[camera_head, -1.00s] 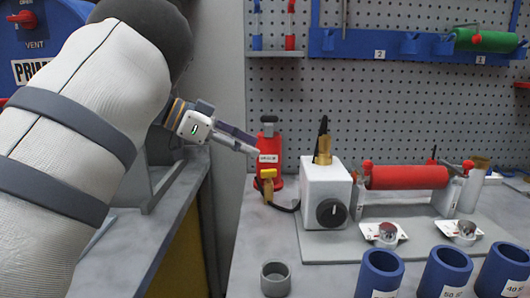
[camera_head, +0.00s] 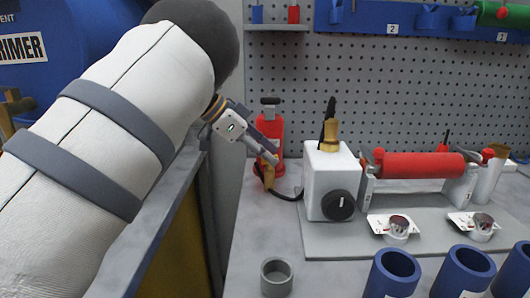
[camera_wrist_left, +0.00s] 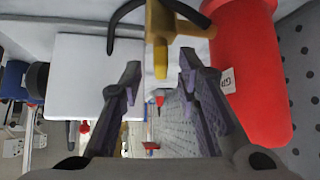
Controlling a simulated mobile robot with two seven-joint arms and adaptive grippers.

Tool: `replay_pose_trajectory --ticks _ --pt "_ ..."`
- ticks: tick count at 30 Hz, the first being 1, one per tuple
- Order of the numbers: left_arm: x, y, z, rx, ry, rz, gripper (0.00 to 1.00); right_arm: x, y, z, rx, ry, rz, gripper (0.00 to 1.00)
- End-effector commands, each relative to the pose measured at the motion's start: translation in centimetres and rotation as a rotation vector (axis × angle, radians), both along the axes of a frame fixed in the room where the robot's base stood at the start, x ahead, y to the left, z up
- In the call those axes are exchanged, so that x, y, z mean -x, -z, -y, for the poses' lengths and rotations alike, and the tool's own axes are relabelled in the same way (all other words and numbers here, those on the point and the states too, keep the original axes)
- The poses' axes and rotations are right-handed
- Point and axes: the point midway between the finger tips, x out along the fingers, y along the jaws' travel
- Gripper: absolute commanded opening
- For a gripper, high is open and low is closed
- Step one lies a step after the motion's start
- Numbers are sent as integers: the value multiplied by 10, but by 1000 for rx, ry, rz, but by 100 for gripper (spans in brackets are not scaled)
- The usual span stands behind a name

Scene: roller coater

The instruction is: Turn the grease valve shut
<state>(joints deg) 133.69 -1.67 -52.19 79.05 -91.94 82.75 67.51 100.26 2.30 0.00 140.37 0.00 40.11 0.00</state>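The yellow grease valve (camera_head: 265,176) sits low at the front of the red grease cylinder (camera_head: 270,134), with a black hose running from it. My left gripper (camera_head: 274,161) is close to the valve and partly covers it and the cylinder in the head view. In the left wrist view, my left gripper (camera_wrist_left: 160,64) is open, its fingertips on either side of the valve's yellow handle (camera_wrist_left: 161,55). I cannot tell whether the fingers touch it. The red cylinder (camera_wrist_left: 250,75) is to the right, with its label partly hidden by a finger. My right gripper is not in view.
A white box (camera_head: 328,170) with a black knob stands just right of the valve, beside the red roller (camera_head: 415,166). A grey cup (camera_head: 276,275) and blue cups (camera_head: 392,272) are nearer the front. A perforated board (camera_head: 390,85) is behind.

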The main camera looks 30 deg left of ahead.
Motion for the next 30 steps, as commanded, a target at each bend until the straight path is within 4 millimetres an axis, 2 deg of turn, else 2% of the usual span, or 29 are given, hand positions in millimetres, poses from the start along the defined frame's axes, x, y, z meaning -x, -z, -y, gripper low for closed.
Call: replay_pose_trajectory --ticks 5,9,16,24,30 --pt "0 0 0 0 0 0 30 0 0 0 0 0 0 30" --pt "0 0 0 0 1 -1 1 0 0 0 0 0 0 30" --pt "-1 1 0 1 15 -2 0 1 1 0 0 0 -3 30" --pt "-3 4 -2 1 224 -4 0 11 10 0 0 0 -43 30" --pt "-2 1 -2 -1 244 -1 0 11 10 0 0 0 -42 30"
